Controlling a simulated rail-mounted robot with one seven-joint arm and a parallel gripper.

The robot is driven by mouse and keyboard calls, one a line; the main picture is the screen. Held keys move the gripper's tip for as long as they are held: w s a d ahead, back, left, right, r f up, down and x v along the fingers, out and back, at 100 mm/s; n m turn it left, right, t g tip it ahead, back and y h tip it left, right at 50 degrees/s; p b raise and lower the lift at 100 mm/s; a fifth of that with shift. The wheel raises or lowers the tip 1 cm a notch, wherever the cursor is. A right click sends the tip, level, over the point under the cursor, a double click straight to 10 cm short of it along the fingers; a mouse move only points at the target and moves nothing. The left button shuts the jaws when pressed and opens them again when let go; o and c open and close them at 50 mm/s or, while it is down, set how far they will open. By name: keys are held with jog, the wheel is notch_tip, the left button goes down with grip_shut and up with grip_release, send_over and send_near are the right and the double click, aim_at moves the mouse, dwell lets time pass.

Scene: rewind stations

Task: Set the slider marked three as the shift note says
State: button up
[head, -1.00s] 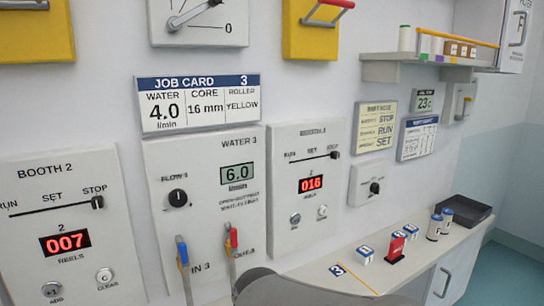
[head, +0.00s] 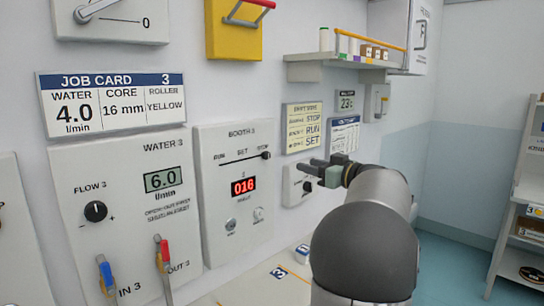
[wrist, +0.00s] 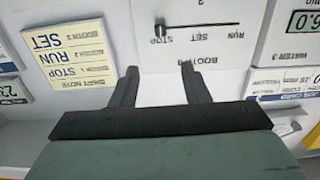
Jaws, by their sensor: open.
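The Booth 3 panel (head: 235,200) is on the wall, with a slider knob (head: 265,155) at the right, STOP end of its RUN–SET–STOP track. The wrist view is upside down and shows the knob (wrist: 160,31) at the left end of the track. The yellow shift note (head: 303,128) lists STOP, RUN and SET from top to bottom. My gripper (head: 314,166) is open and empty, apart from the knob. In the wrist view, its fingertips (wrist: 159,70) lie just below the knob.
A dial box (head: 298,184) is partly hidden behind my gripper. The Water 3 panel (head: 125,215) with two hose handles stands left of Booth 3, under the job card (head: 112,103). A shelf (head: 340,63) sticks out above the notes. A counter (head: 265,290) runs below.

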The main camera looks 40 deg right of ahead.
aim_at(269, 154)
jog(key=w+p, duration=0.1)
jog(key=w, duration=0.4)
jog(key=w+a+p, duration=0.1)
jog(key=w+p, duration=0.1)
jog(key=w, duration=0.3)
jog(key=w+a+p, duration=0.1)
jog(key=w, duration=0.4)
jog(key=shift+w+p, duration=0.1)
jog(key=shift+p, duration=0.3)
jog(key=shift+c, duration=0.3)
